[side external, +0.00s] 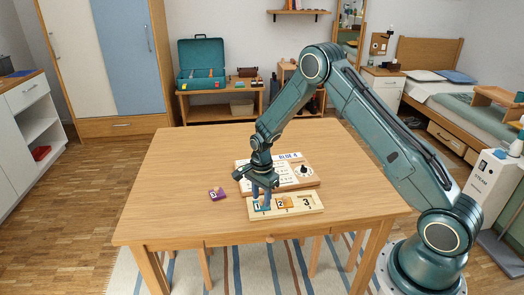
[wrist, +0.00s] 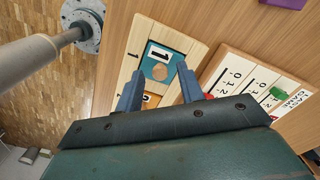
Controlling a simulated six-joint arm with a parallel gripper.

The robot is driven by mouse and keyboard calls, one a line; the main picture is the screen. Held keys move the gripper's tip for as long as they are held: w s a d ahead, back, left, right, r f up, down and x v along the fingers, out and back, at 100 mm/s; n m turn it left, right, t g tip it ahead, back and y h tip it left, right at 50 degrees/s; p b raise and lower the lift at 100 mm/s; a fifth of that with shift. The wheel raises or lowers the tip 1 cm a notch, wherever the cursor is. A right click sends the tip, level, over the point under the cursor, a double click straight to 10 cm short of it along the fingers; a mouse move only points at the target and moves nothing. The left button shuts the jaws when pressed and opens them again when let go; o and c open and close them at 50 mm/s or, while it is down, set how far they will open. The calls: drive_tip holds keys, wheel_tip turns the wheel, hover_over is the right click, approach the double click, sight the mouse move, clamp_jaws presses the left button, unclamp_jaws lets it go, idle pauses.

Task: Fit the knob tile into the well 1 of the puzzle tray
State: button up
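The puzzle tray (side external: 312,212) is a light wooden strip near the table's front edge, also in the wrist view (wrist: 139,38). A teal tile (wrist: 152,68) marked 1, with a round knob, lies at the tray's well 1 end. I cannot tell whether it sits fully down. An orange tile (side external: 284,202) marked 2 is at the middle well; in the wrist view it is partly hidden. Well 3 (side external: 307,203) looks empty. My gripper (wrist: 160,90) is above the well 1 end, fingers apart on either side, with no contact with the knob visible.
A purple tile (side external: 217,193) marked 3 lies on the table left of the tray. A scoreboard (side external: 312,182) with a dial lies right behind the tray, close to my gripper; its pegs show in the wrist view. The table's left and rear are clear.

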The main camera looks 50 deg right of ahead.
wheel_tip(320, 180, up, 12)
drive_tip(key=shift+f, duration=0.25)
idle(0.3)
drive_tip(key=shift+r, duration=0.1)
idle(0.4)
wheel_tip(320, 180, up, 11)
drive_tip(key=n+t, duration=0.1)
drive_tip(key=n, duration=0.3)
hover_over(261, 200)
drive_tip(key=s+a, duration=0.3)
drive_tip(key=s, duration=0.2)
drive_tip(key=s+a+r+n+t, duration=0.25)
drive_tip(key=s+r+n, duration=0.25)
drive_tip(key=s+r, duration=0.25)
drive_tip(key=s+a+r+n+t, duration=0.1)
drive_tip(key=s+a+r+n, duration=0.1)
drive_tip(key=s+n, duration=0.3)
drive_tip(key=s+a+r+n+t, duration=0.1)
drive_tip(key=s+n, duration=0.4)
drive_tip(key=s, duration=0.7)
drive_tip(key=shift+s+a+r, duration=0.35)
drive_tip(key=shift+a+r, duration=0.05)
drive_tip(key=shift+a, duration=0.05)
